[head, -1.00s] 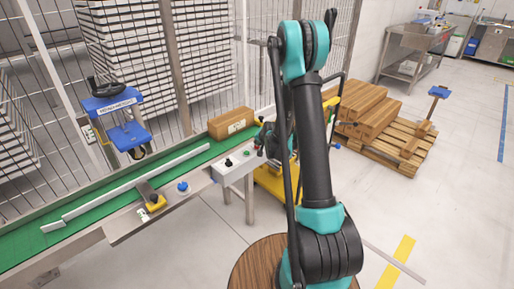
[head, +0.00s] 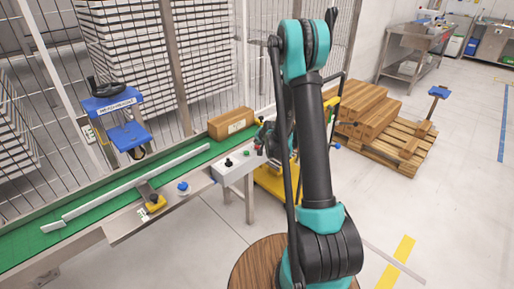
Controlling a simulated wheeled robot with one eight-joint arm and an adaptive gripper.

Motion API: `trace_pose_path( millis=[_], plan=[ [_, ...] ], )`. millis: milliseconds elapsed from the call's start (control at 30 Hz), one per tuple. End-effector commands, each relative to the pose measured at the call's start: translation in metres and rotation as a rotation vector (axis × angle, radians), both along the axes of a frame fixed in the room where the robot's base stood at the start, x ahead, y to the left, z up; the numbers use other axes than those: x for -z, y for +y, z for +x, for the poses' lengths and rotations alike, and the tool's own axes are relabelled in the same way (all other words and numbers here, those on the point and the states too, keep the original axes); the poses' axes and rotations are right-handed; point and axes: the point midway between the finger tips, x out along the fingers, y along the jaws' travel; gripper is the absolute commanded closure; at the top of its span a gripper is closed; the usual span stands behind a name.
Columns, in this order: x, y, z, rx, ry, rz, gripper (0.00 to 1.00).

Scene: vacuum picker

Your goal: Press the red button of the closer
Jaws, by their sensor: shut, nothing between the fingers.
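A light grey control box (head: 230,171) stands on a post at the near edge of the green conveyor. Its top carries a black knob (head: 228,162), a green button (head: 246,153) and a small red button (head: 259,152) at the right end. My gripper (head: 262,142) is small in the head view, just above the red button end of the box, partly hidden by my own arm. Its fingers are shut and empty. I cannot tell whether the fingertips touch the red button.
A brown carton (head: 230,123) sits on the green conveyor (head: 95,213) behind the box. A blue machine with a handwheel (head: 118,104) stands at the left. A blue knob (head: 183,187) and a yellow block (head: 156,203) are on the conveyor's near side. A loaded pallet (head: 385,150) stands right.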

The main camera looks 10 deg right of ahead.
Motion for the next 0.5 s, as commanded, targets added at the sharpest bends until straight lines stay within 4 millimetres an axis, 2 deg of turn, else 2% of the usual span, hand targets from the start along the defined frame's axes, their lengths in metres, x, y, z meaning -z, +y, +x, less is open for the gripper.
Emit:
trace_pose_path(
  millis=[500],
  plan=[
    [-0.01, 0.0, -0.0002, 0.0, 0.0, 0.0, 1.0]
  ],
)
